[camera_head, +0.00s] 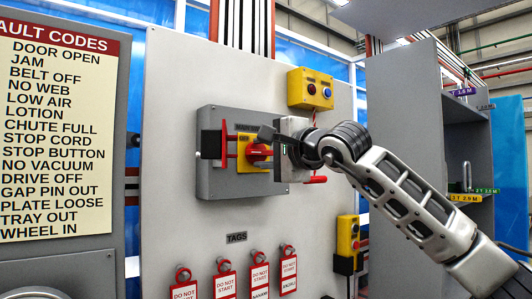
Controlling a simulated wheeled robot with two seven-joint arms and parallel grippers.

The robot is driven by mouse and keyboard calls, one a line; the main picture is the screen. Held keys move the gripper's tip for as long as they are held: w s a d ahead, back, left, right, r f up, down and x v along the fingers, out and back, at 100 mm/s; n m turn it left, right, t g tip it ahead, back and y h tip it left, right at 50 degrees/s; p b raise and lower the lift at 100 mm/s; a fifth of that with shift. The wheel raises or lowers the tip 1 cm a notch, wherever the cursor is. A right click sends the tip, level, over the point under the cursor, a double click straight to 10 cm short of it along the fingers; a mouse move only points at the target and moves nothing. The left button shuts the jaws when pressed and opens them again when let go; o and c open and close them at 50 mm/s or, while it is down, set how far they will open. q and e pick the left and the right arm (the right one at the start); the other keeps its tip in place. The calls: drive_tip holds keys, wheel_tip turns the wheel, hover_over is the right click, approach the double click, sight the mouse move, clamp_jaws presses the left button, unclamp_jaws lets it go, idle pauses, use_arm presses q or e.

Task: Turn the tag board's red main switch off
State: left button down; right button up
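The tag board (180,80) is a pale grey upright panel. A grey switch box (222,185) is fixed on it, with a yellow plate (246,165) carrying the red main switch (257,153), a rotary knob. My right gripper (265,142) reaches in from the right and is at the knob. One dark finger shows along the knob's upper side; the other finger is hidden, so I cannot tell whether they grip it. The gripper covers the box's right part and part of the knob, so its exact setting is unclear. My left gripper is not in view.
A red bracket (224,146) stands out left of the knob. A yellow box with two buttons (311,89) is above right, another yellow box (347,236) below right. Several red-and-white tags (226,284) hang below. A fault code sign (58,125) is at left, a grey cabinet (400,90) at right.

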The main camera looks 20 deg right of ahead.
drive_tip(key=shift+s+d, duration=0.1)
